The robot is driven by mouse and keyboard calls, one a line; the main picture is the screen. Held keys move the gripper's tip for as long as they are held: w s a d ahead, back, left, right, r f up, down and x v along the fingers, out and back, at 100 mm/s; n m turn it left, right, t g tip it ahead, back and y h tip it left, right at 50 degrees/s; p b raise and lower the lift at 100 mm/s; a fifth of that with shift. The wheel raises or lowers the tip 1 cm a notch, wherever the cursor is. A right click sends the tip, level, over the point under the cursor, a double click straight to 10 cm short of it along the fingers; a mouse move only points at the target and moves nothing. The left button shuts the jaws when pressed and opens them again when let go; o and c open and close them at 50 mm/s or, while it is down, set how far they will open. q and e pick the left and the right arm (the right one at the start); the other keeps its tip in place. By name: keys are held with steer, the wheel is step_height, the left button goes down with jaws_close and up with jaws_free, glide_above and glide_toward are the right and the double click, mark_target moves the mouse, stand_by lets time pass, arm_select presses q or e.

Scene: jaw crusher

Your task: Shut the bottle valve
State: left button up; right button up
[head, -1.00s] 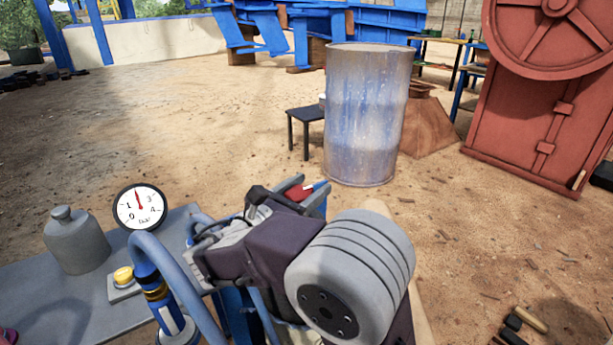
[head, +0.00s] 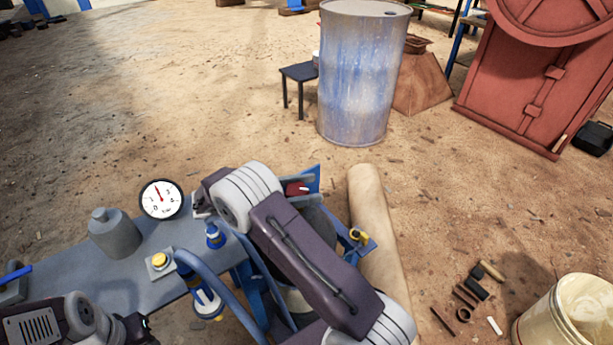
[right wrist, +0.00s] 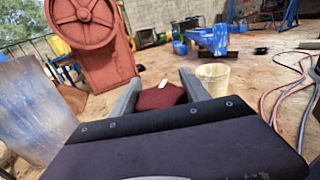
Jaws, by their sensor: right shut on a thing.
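A dark red knob with a white marker, seemingly the valve handle, shows between my right fingers in the right wrist view (right wrist: 160,98). It also shows in the head view as a red piece (head: 296,188) by a blue plate. I cannot see the bottle body or valve stem clearly behind my arm. My left gripper (head: 138,328) is at the lower left of the head view, and its jaw state is unclear.
A dial gauge (head: 161,199) stands behind. A drum (head: 362,75) and red crusher (head: 525,90) stand farther back. A bucket (head: 565,315) is lower right.

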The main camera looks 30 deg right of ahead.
steer(key=shift+s+m+g+p, duration=0.1)
steer(key=shift+m+g+p, duration=0.2)
steer(key=shift+g, duration=0.2)
steer(key=o, duration=1.4)
steer(key=shift+c, duration=0.2)
